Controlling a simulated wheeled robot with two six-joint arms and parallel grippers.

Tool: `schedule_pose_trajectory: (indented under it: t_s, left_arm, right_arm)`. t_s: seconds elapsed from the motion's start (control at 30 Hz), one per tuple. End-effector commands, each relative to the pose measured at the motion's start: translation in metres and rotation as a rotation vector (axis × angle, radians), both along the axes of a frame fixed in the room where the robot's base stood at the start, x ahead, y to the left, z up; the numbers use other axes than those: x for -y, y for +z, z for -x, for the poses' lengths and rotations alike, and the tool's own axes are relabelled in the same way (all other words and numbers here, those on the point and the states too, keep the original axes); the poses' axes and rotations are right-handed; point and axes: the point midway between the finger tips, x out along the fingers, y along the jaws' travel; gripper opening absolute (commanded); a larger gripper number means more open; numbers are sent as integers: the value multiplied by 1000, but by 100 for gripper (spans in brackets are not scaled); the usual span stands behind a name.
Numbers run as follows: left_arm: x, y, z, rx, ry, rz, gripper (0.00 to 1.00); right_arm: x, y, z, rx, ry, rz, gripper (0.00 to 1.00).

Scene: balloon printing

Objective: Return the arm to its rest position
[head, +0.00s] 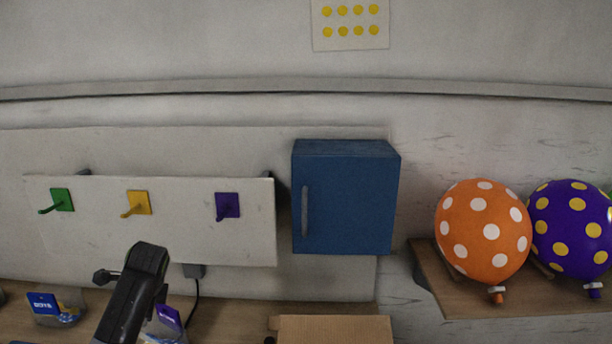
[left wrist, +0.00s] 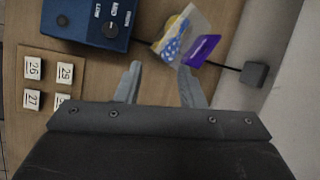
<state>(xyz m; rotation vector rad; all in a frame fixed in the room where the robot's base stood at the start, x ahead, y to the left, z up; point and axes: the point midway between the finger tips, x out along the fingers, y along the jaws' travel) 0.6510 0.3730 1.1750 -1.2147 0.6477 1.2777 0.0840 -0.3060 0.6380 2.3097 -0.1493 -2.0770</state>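My left arm comes in at the lower left of the head view, its dark links in front of the hook board. My left gripper (left wrist: 160,88) shows in the left wrist view with its two grey fingers spread apart and nothing between them. It is above the wooden table (left wrist: 208,55). A clear bag with a purple label (left wrist: 201,50) lies just beyond the fingertips, apart from them. My right gripper is in neither view.
A blue box with knobs (left wrist: 92,20) and several numbered tiles (left wrist: 64,72) lie on the table. A hook board (head: 170,220), a blue cabinet (head: 345,200) and a shelf (head: 450,295) with an orange balloon (head: 483,230) and a purple balloon (head: 570,228) are at the wall. A cardboard box (head: 335,330) stands below.

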Motion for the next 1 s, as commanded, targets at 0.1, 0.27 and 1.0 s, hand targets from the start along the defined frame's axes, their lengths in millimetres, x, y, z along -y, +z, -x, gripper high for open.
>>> schedule_pose_trajectory:
  t_s: [0.1,0.27,1.0]
  left_arm:
    - [7,-50,39,47,108,54,35]
    - [18,-99,96,117,270,137,35]
    - [62,-149,365,371,1089,507,35]
  right_arm:
    - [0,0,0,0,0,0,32]
    - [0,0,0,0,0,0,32]
    - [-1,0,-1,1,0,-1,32]
